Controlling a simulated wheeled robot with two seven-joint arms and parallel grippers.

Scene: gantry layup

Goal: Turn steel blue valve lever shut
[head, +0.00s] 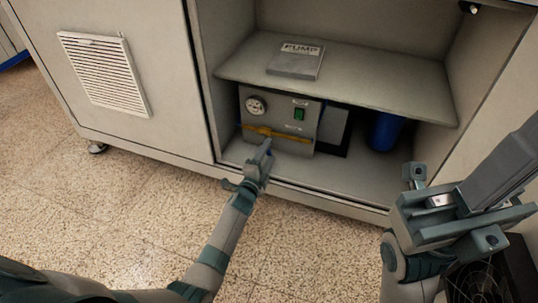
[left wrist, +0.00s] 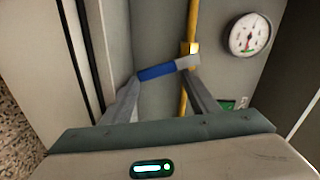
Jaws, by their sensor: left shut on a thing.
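The valve lever has a steel blue grip (left wrist: 158,71) and a grey metal end that meets a brass valve body (left wrist: 190,48) on a yellow pipe (head: 285,136). In the left wrist view the lever lies across the pipe, roughly at right angles and slightly tilted. My left gripper (head: 266,147) is inside the cabinet's lower bay, in front of the pump unit. Its fingers (left wrist: 163,82) are shut on the lever, one on each side. In the head view the gripper hides most of the lever. My right gripper (head: 500,165) is at the right, away from the valve; its fingertips cannot be made out.
The pump unit (head: 310,105) has a round gauge (head: 257,105) and a green switch. A shelf (head: 375,88) with a PUMP sign (head: 296,62) hangs above. A blue cylinder (head: 385,132) stands right of the pump. The cabinet's bottom edge lies under my left wrist.

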